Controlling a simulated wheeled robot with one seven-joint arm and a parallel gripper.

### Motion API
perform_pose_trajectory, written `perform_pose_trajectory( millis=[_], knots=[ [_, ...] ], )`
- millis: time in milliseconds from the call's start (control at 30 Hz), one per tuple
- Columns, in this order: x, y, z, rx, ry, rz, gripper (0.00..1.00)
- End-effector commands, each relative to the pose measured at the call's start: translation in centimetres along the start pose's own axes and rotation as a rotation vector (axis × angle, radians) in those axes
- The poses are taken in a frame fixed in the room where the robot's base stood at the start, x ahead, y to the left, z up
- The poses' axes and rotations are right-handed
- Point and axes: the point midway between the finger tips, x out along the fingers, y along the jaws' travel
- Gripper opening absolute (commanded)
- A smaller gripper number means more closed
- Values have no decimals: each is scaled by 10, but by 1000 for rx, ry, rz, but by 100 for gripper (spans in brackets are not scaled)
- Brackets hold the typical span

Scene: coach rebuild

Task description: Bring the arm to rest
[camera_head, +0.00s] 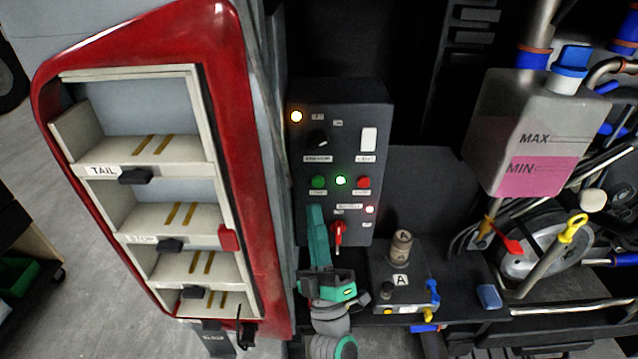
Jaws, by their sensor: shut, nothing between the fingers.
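My gripper (317,213) is in the lower middle of the head view, its teal fingers pointing up in front of the lower left part of a dark control panel (303,235). The fingers are together and hold nothing. The red rotary handle (338,233) on the panel is just right of the fingers. I cannot tell whether they touch it. My wrist and forearm come up from the bottom edge below the gripper.
Left is a red-framed rack (257,180) with open compartments. Right of the gripper is a box marked A (405,292) with a cylinder (400,248) on it. Farther right are a pink-fluid tank (525,125), hoses and a yellow-ringed dipstick (572,230). Grey floor (95,265) lies left.

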Motion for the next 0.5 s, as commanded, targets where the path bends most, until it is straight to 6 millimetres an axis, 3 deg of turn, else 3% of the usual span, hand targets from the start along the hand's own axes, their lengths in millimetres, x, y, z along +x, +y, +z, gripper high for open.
perform_pose_trajectory(
  millis=[500],
  knots=[
    [0, 2, 4, -6, -5, 2, 0]
  ],
)
